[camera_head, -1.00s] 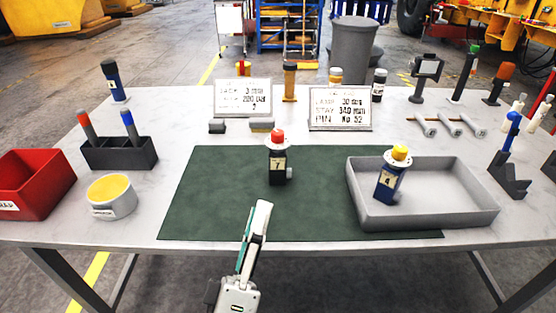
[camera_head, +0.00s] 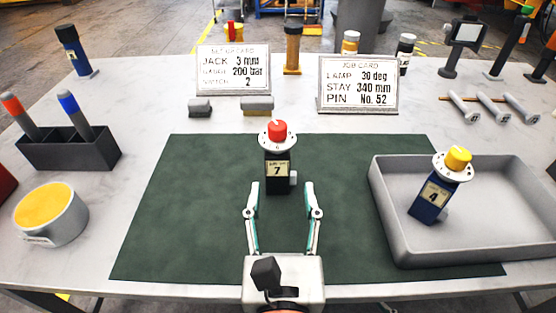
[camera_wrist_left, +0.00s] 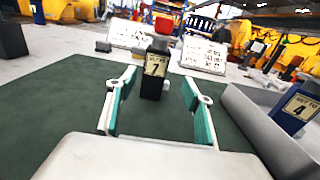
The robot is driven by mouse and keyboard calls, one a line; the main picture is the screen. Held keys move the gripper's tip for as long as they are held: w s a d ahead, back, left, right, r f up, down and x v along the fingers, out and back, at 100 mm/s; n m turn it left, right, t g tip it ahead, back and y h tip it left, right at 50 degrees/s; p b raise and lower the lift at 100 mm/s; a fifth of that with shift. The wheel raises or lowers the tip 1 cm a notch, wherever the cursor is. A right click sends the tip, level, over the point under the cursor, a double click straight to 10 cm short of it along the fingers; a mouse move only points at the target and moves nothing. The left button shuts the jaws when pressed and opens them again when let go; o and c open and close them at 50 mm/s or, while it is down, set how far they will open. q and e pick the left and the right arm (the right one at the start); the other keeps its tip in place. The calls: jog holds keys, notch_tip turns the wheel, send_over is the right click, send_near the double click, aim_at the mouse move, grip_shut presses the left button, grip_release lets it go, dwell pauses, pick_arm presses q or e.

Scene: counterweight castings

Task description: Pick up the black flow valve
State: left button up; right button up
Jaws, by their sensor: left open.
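The black flow valve (camera_head: 277,172) stands upright on the green mat (camera_head: 190,200). It has a red knob, a white dial and a label reading 7. In the left wrist view the black valve (camera_wrist_left: 154,75) is ahead, beyond the fingertips and between their lines. My left gripper (camera_head: 283,190) is open and empty, its two fingers pointing at the valve from the near side. Its teal finger pads (camera_wrist_left: 157,85) show in the left wrist view. My right gripper is not in view.
A blue valve (camera_head: 437,190) with a yellow knob and label 4 leans in the grey tray (camera_head: 385,215) at right. Two cards, the left one (camera_head: 233,70) and the job card (camera_head: 358,84), stand behind. A pen holder (camera_head: 70,150) and yellow-topped tub (camera_head: 50,215) are at left.

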aim_at(277, 170)
pick_arm(q)
jog(key=shift+w+a, duration=0.1)
jog(key=shift+w, duration=0.75)
jog(key=w, duration=0.4)
jog(key=shift+w+a, duration=0.1)
jog(key=shift+a, duration=0.2)
jog(key=shift+w, duration=0.2)
jog(key=c, duration=1.4)
grip_shut()
jog(key=shift+r, duration=0.15)
